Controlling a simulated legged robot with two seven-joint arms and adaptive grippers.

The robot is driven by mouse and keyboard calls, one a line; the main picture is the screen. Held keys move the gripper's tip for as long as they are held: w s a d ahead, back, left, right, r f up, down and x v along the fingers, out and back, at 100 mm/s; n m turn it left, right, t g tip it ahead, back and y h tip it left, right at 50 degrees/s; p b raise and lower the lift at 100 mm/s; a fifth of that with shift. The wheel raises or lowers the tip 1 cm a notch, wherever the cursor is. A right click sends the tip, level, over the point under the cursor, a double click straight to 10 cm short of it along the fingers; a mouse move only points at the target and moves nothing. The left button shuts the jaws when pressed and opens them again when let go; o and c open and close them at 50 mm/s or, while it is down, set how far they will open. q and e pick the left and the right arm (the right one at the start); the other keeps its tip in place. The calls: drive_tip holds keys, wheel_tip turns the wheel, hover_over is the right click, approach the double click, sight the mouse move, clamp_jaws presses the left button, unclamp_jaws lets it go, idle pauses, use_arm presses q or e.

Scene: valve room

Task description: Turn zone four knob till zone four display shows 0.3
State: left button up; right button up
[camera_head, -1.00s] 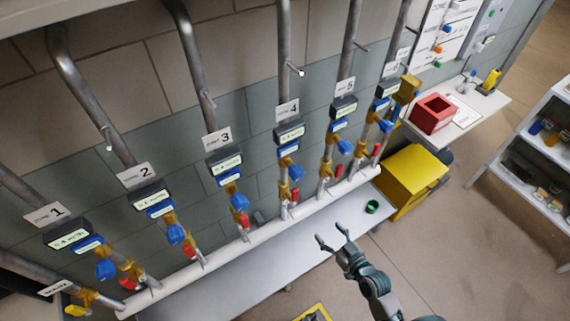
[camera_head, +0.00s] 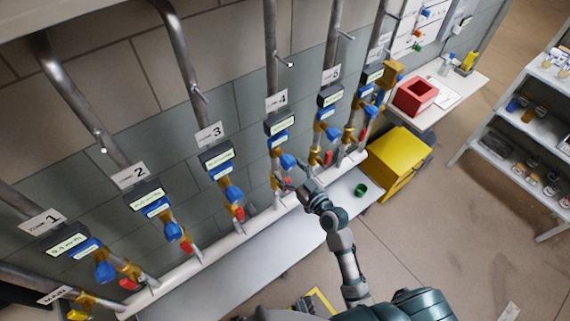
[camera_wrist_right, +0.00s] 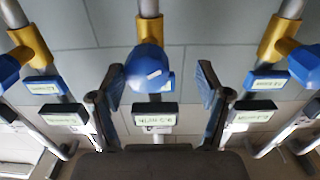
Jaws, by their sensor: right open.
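The zone four knob (camera_head: 288,161) is a round blue knob on a brass valve of the pipe under the "4" sign (camera_head: 276,101). The zone four display (camera_head: 281,123) is a dark box with a pale screen above it; its digits are too small to read. My right gripper (camera_head: 291,184) is open just below the knob. In the right wrist view, the blue knob (camera_wrist_right: 147,68) lies between the two spread fingers (camera_wrist_right: 160,84), apart from both. The dark display box (camera_wrist_right: 155,116) appears upside down below it. My left gripper is out of view.
Similar valves with blue knobs stand on both sides, such as zone three's (camera_head: 233,193) and zone five's (camera_head: 332,133). A red handle (camera_head: 327,158) is close by on the right. A white horizontal pipe (camera_head: 255,226) runs below. A green cup (camera_head: 361,190) sits on the bench.

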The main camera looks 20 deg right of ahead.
sight(293, 164)
drive_tip(key=shift+w+d+f, duration=0.1)
drive_tip(key=shift+w+d, duration=0.1)
drive_tip(key=shift+w, duration=0.45)
drive_tip(key=shift+w+d+f, duration=0.1)
drive_tip(key=shift+w+d, duration=0.05)
drive_tip(key=shift+w, duration=0.45)
drive_tip(key=shift+d, duration=0.55)
drive_tip(key=shift+a, duration=0.6)
drive_tip(key=c, duration=0.6)
drive_tip(key=shift+a+r, duration=0.1)
drive_tip(key=shift+a, duration=0.2)
drive_tip(key=c, duration=0.4)
drive_tip(key=shift+c, duration=0.7)
drive_tip(key=shift+d, duration=0.35)
drive_tip(key=m+p, duration=0.2)
drive_tip(key=m, duration=0.1)
drive_tip(key=shift+a+r, duration=0.1)
drive_tip(key=shift+a, duration=0.1)
drive_tip(key=m+p, duration=0.2)
drive_tip(key=m, duration=0.2)
drive_tip(key=shift+p, duration=0.35)
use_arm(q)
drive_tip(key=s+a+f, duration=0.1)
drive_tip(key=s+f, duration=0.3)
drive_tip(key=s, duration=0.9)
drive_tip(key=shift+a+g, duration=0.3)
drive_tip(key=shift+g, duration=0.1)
use_arm(e)
drive_tip(key=shift+m, duration=0.9)
